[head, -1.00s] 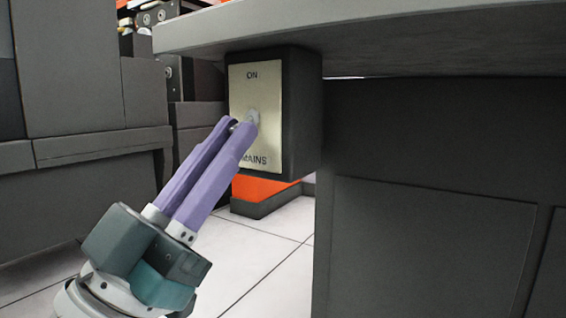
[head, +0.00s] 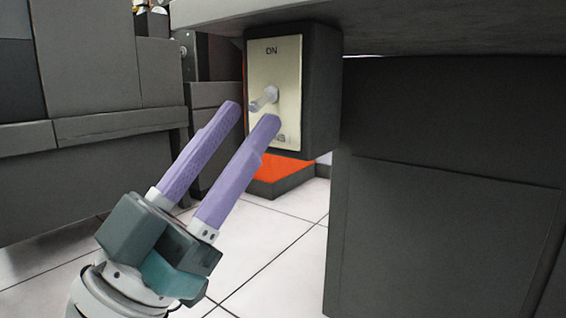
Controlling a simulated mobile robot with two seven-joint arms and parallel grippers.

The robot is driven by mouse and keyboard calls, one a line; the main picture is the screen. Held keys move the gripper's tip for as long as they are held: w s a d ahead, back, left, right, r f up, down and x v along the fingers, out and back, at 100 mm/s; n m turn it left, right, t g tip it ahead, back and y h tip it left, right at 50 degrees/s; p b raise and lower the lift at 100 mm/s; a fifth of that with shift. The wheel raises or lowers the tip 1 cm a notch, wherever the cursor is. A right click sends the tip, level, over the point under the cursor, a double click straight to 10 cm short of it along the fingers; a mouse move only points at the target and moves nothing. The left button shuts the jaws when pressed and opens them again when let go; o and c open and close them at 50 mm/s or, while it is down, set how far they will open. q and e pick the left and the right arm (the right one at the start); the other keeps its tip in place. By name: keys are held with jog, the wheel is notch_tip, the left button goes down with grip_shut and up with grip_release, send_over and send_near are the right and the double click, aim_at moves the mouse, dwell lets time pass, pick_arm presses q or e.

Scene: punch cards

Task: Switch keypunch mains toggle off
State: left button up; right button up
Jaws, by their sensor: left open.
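The mains switch box (head: 322,95) is a dark box under the desk top, with a pale plate (head: 287,62) marked ON at the top. Lettering at the bottom of the plate is partly hidden by a finger. The metal toggle (head: 264,98) sticks out from the middle of the plate, its tip towards the lower left. My left gripper (head: 250,113) has two purple fingers, spread apart. Its fingertips are near the toggle, one to its left and one below it; I cannot tell whether either touches it. My right gripper is not in view.
The desk top (head: 420,25) overhangs the switch box. A dark desk side panel (head: 440,230) stands to the right. Grey cabinets (head: 90,80) stand at the left. An orange-topped block (head: 285,172) lies behind, beneath the box. Tiled floor (head: 270,240) shows between.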

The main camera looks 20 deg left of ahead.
pick_arm(q)
jog(key=v, duration=0.8)
jog(key=shift+s+f+p, duration=0.2)
jog(key=shift+s+p, duration=0.1)
jog(key=shift+p, duration=0.1)
jog(key=shift+w, duration=0.1)
